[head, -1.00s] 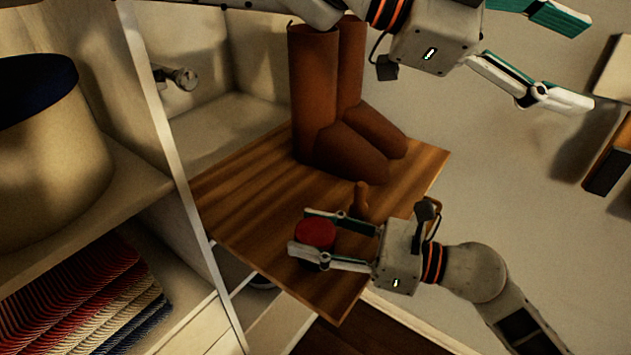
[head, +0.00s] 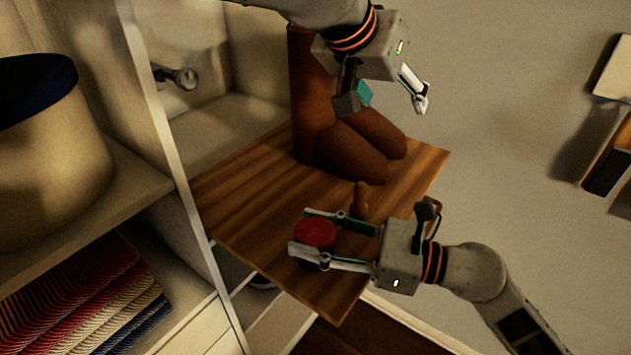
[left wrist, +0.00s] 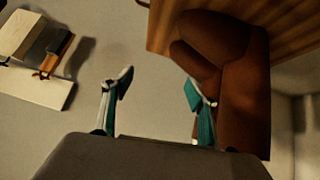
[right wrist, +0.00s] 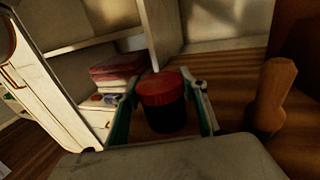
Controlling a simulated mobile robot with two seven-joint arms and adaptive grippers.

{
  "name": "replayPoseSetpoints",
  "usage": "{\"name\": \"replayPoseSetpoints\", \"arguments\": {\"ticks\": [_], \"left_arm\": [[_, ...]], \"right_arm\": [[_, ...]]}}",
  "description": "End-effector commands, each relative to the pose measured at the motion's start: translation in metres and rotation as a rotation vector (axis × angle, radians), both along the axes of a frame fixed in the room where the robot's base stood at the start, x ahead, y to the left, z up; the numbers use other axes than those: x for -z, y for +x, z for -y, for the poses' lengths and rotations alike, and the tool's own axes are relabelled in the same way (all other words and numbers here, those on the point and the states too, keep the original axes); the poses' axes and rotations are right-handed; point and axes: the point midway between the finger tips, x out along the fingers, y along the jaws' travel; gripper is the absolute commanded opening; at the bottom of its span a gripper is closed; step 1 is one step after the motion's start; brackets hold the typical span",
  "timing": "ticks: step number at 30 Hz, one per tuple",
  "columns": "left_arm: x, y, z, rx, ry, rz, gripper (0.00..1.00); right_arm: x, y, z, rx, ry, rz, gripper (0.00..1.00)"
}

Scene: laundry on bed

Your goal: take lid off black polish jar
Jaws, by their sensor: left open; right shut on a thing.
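The polish jar has a dark body (right wrist: 168,119) and a red lid (head: 315,233). It stands upright on the wooden board, and the lid is on it. My right gripper (head: 299,230) is shut on the jar, with one finger on each side; in the right wrist view the fingers flank the jar and lid (right wrist: 160,87). My left gripper (head: 388,100) is open and empty, above and in front of the brown boots in the head view. In the left wrist view its fingers (left wrist: 157,82) are wide apart over bare floor beside the boots.
Tall brown boots (head: 355,150) stand on the wooden board (head: 245,205), partly hidden by my left arm. A wooden-handled item (right wrist: 272,95) stands close to the jar. Shelves with a large basket (head: 50,150) and folded striped cloth (head: 90,300) are at left.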

Motion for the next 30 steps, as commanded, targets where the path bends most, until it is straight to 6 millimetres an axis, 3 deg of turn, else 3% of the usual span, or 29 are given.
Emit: {"name": "replayPoseSetpoints", "arguments": {"ticks": [7,15,23,30], "left_arm": [[0.048,-0.043,-0.058,-0.187,0.176,-0.296,0.58],[0.070,-0.105,-0.104,-0.290,0.350,-0.564,0.58],[0.075,-0.131,-0.119,-0.309,0.417,-0.665,0.58],[0.103,-0.133,-0.120,-0.308,0.422,-0.670,0.58]], "right_arm": [[0.000,0.000,0.000,0.000,0.000,0.000,0.00],[0.000,0.000,0.000,0.000,0.000,0.000,0.00],[0.000,0.000,0.000,0.000,0.000,0.000,0.00],[0.000,0.000,0.000,0.000,0.000,0.000,0.00]]}}
